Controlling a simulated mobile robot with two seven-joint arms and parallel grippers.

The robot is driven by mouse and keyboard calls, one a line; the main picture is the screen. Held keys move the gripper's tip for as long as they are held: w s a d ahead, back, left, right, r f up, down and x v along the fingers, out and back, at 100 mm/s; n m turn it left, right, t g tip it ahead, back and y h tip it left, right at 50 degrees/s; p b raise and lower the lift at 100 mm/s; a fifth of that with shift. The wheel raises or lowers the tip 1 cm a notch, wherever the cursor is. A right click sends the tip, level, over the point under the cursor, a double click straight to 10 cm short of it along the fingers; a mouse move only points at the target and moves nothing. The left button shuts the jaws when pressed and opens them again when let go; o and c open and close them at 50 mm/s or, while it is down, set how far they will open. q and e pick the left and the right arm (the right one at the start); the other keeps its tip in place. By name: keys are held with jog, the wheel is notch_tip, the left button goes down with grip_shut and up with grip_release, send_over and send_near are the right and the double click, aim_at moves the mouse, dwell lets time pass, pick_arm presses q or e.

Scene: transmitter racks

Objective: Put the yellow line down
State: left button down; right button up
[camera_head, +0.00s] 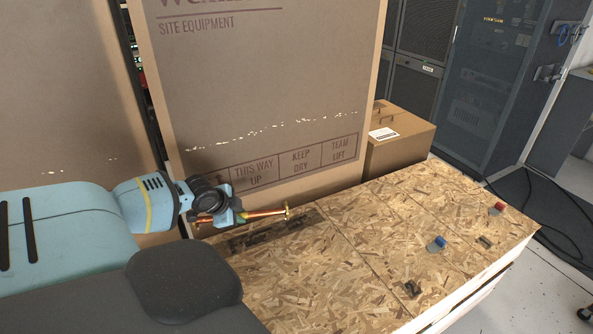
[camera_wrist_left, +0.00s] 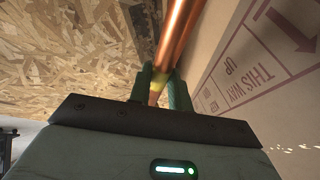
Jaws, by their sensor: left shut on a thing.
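The yellow line, a copper-coloured pipe (camera_head: 264,213) with a brass-coloured end, lies across the jaws of my left gripper (camera_head: 238,214). In the left wrist view the copper line (camera_wrist_left: 178,38) looks like two runs side by side, with a yellow band (camera_wrist_left: 160,76) between the green fingers. My left gripper (camera_wrist_left: 162,88) is shut on it. In the head view the line appears over the back left of the chipboard top (camera_head: 330,280), close to the large carton. I cannot tell whether it touches the board. My right gripper is out of view.
A large cardboard carton (camera_head: 260,90) stands behind the line, with a smaller box (camera_head: 398,140) right of it. Dark fittings (camera_head: 270,236) lie on the board below the line. A blue-topped part (camera_head: 436,243), a red-topped part (camera_head: 497,208) and dark blocks (camera_head: 412,288) sit further right.

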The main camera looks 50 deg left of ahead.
pick_arm(q)
jog(key=shift+m+h, duration=0.3)
jog(key=shift+m, duration=0.2)
jog(key=d+f, duration=0.1)
jog(key=f, duration=0.1)
jog(key=s+d+f, duration=0.1)
jog(key=d+f, duration=0.3)
jog(key=shift+s+d+f, duration=0.1)
jog(key=shift+s+f, duration=0.1)
jog(key=shift+s, duration=0.15)
jog(key=d, duration=0.4)
jog(key=w+d+p, duration=0.1)
jog(key=d, duration=0.4)
jog(key=w+d+f+p, duration=0.1)
jog(key=d, duration=0.3)
jog(key=shift+d, duration=0.4)
jog(key=shift+d+f, duration=0.15)
jog(key=shift+d, duration=0.2)
jog(key=shift+w+d, duration=0.1)
jog(key=shift+d, duration=0.3)
jog(key=f, duration=0.3)
jog(key=shift+d+f, duration=0.2)
jog(key=shift+d, duration=0.05)
jog(key=shift+f, duration=0.15)
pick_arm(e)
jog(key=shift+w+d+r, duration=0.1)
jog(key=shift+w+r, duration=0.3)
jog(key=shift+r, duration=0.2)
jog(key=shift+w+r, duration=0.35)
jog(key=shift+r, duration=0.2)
